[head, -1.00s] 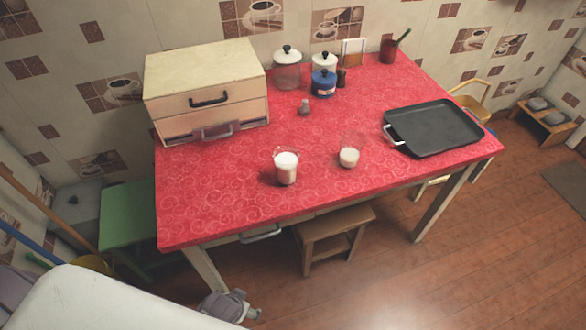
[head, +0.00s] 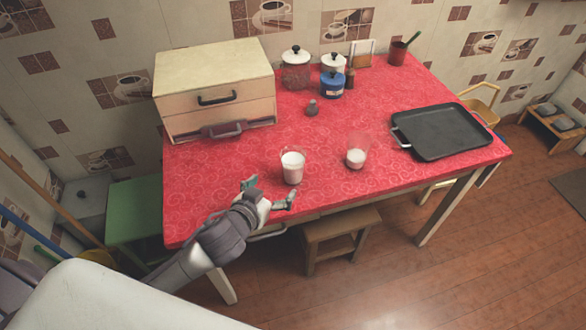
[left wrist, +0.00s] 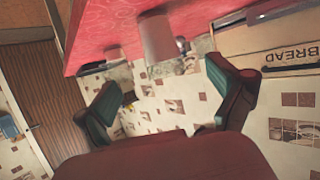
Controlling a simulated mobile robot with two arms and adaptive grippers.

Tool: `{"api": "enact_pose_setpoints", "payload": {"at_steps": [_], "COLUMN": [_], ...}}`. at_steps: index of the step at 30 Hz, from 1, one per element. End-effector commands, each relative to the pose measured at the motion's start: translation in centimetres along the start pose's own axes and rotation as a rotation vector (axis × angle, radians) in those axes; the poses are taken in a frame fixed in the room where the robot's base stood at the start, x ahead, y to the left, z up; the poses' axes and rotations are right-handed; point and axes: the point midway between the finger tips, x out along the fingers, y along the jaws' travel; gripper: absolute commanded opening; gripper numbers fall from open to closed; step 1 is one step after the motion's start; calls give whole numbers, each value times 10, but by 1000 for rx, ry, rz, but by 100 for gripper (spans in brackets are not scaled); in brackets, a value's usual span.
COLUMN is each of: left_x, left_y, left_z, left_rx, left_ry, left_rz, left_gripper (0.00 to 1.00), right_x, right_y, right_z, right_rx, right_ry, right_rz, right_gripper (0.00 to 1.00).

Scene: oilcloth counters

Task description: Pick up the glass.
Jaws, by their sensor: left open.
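Two clear glasses with white contents stand upright on the red-covered table. The left glass (head: 292,167) is fuller; the right glass (head: 357,155) holds less. My left gripper (head: 269,191) is open and empty at the table's front edge, just in front and to the left of the left glass, not touching it. In the left wrist view the picture is turned over; one glass (left wrist: 157,38) shows large beyond the open fingers (left wrist: 171,85), and a second glass (left wrist: 113,53) shows smaller behind it. My right gripper is not in view.
A bread box (head: 215,90) stands at the back left, and jars (head: 332,84) stand at the back. A black tray (head: 440,130) lies at the right. The red table (head: 225,170) is clear left of the glasses. A stool (head: 340,232) is below the front edge.

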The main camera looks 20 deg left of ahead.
Motion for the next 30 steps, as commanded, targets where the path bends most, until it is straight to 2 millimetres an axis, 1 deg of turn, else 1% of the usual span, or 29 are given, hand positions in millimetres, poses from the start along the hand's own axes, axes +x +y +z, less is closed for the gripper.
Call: {"api": "enact_pose_setpoints", "payload": {"at_steps": [3,6,9,12,17,24,27,30], "left_x": [25,45,61,70,79,112,122,126], "left_y": [-1,-1,0,0,0,1,1,1], "left_z": [-2,-2,0,0,1,3,4,4], "left_rx": [1,1,-1,0,1,1,1,0], "left_ry": [2,1,-1,-2,-3,-1,-3,-2], "left_rz": [-2,-2,-1,-2,-2,-3,-2,-1], "left_gripper": [95,95,95,95,95,95,95,95], "right_x": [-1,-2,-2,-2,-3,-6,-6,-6], "right_y": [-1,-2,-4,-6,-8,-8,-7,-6], "right_z": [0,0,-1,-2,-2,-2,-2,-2], "right_rx": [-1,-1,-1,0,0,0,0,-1], "right_ry": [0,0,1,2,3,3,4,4], "right_rz": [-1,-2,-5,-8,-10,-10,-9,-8], "right_gripper": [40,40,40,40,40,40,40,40]}}
